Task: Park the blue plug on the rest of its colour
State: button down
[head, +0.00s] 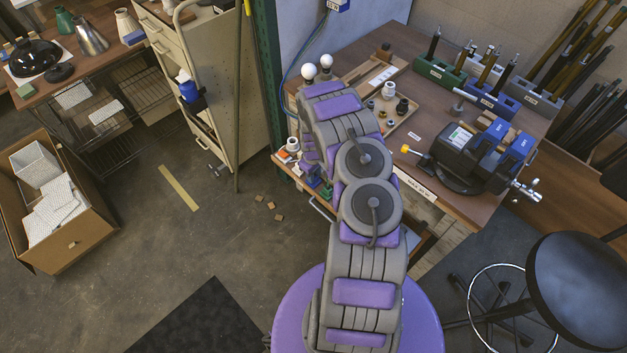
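My arm reaches over the workbench (440,170), and its links cover much of the bench's left part. My gripper is not visible; the arm hides it. I cannot make out the blue plug. A blue cord (286,76) hangs from a blue box (340,5) on the panel and runs down to the bench's left edge, where its end is hidden. Small coloured pieces show beside my arm at the bench's front left, including a green one (312,180). They are too small and covered to tell whether one is the blue rest.
A black vise (462,158) with blue jaws stands at the bench's right. Green (440,71) and blue (489,101) tool holders stand at the back. A wooden tray (408,107) holds small parts. Two white bulbs (317,65) stand behind my arm. A stool (582,285) is at right.

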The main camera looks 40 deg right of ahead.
jog(key=c, duration=0.9)
grip_release()
jog(key=shift+o, duration=0.2)
notch_tip(320, 180, up, 17)
jog(key=p, duration=0.4)
jog(key=shift+r, duration=0.2)
jog(key=s+a+r+m, duration=0.1)
jog(key=s+a+r, duration=0.3)
jog(key=a+r, duration=0.55)
jog(key=s+a+r, duration=0.4)
jog(key=a+r, duration=0.3)
jog(key=r, duration=0.6)
jog(key=s+a+r, duration=0.3)
jog(key=s+a, duration=0.1)
jog(key=s, duration=0.4)
jog(key=s+a+r+g, duration=0.1)
jog(key=s+a+r, duration=0.2)
jog(key=s+a, duration=0.2)
jog(key=s+a+r, duration=0.2)
jog(key=s+a, duration=0.3)
jog(key=s, duration=0.6)
jog(key=shift+s+r+g, duration=0.3)
jog(key=shift+r+g, duration=0.1)
